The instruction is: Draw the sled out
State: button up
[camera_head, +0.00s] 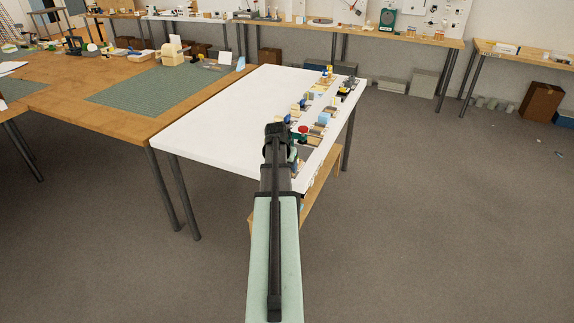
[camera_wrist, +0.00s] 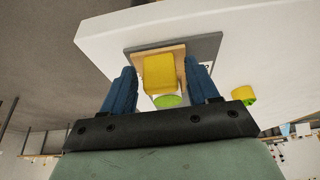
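In the wrist view a yellow block (camera_wrist: 159,73) stands between my two blue fingers, in front of a light wooden piece (camera_wrist: 133,55) on a grey plate (camera_wrist: 212,45). A bright green round part (camera_wrist: 168,101) lies just below the block. I cannot tell which part is the sled. My gripper (camera_wrist: 160,80) is open around the yellow block, with gaps visible on both sides. Whether the fingertips touch the wooden piece is unclear. In the head view my gripper (camera_head: 277,130) is over the white table (camera_head: 215,125) near its right edge, and my arm hides what is below.
Several small models (camera_head: 322,118) line the table's right side, close to my gripper. A yellow ring-like object (camera_wrist: 243,95) lies right of the fingers in the wrist view. The table's left part is clear. A wooden table with a green mat (camera_head: 150,88) adjoins it.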

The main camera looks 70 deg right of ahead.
jog(key=shift+o, duration=0.2)
jog(key=shift+r, duration=0.1)
jog(key=v, duration=1.3)
jog(key=shift+a+r, duration=0.15)
jog(key=shift+r, duration=0.1)
dwell(0.3)
